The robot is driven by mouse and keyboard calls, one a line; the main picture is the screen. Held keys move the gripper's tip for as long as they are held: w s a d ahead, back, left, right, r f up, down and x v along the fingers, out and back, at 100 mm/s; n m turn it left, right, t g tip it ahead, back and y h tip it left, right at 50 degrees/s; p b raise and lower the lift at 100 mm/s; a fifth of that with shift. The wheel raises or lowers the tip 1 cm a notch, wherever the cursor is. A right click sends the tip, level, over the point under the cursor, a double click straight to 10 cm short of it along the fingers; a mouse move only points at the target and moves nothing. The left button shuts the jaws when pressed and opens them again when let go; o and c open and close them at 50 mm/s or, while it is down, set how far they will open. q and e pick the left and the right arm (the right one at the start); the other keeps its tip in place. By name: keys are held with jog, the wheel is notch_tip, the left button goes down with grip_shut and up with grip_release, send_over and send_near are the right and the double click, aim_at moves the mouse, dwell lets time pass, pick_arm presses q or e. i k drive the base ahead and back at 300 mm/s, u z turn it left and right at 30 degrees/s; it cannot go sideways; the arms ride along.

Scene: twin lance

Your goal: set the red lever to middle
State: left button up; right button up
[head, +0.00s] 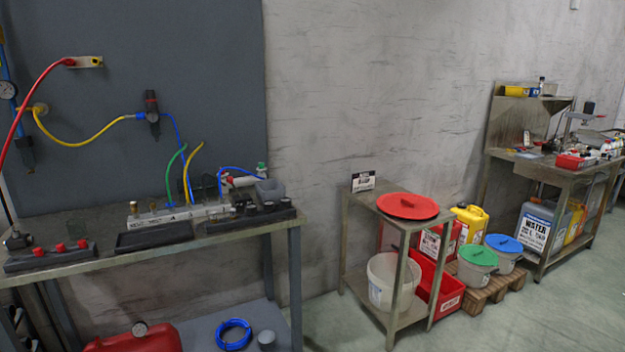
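A pale manifold block (180,215) with coloured hoses lies on the left metal workbench (150,245). A small red part (232,181) shows at the manifold's right end, near a grey block (270,190). It may be the red lever, but it is too small for me to tell this or its setting. Several red knobs sit on a dark strip (50,259) at the bench's left front. Neither of my grippers is in view.
A black tray (154,236) and a dark rack (252,220) lie along the bench's front edge. A red tank (135,341) and blue hose coil (233,334) are below. A metal stand with a red lid (408,206) is to the right. Open floor (545,315) lies front right.

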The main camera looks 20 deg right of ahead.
aim_at(229, 178)
jog(key=z, duration=0.4)
jog(key=i, duration=0.9)
jog(key=u, duration=0.05)
